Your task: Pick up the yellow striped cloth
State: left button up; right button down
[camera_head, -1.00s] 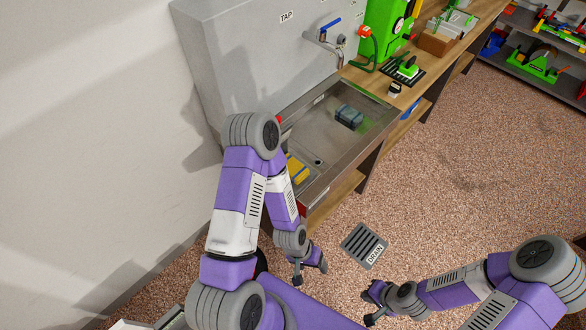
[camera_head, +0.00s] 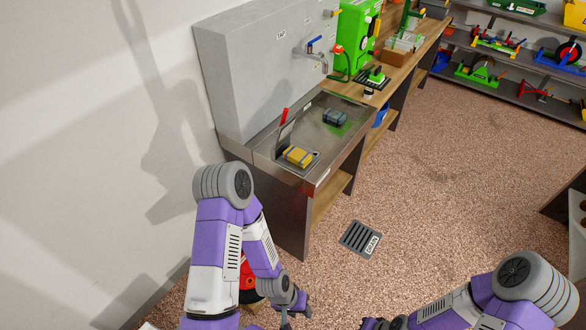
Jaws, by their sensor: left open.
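The yellow striped cloth (camera_head: 298,156) lies in the near end of the steel sink (camera_head: 302,128); it is yellow with darker stripes. A dark blue-grey striped cloth (camera_head: 335,117) lies farther along in the same sink. My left gripper (camera_head: 296,316) is low at the bottom of the view, below and in front of the sink, well apart from the cloth. It is open and empty. My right gripper (camera_head: 376,323) is at the bottom edge, partly cut off, and its jaws cannot be made out.
A tap (camera_head: 314,52) is on the grey panel behind the sink. A red upright object (camera_head: 285,116) stands by the sink's back left. A wooden bench (camera_head: 405,62) with a green machine (camera_head: 356,35) continues right. A drain grate (camera_head: 360,239) is in the open floor.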

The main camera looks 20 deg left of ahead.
aim_at(299, 156)
jog(key=z, duration=0.7)
jog(key=i, duration=3.55)
jog(key=u, duration=3.4)
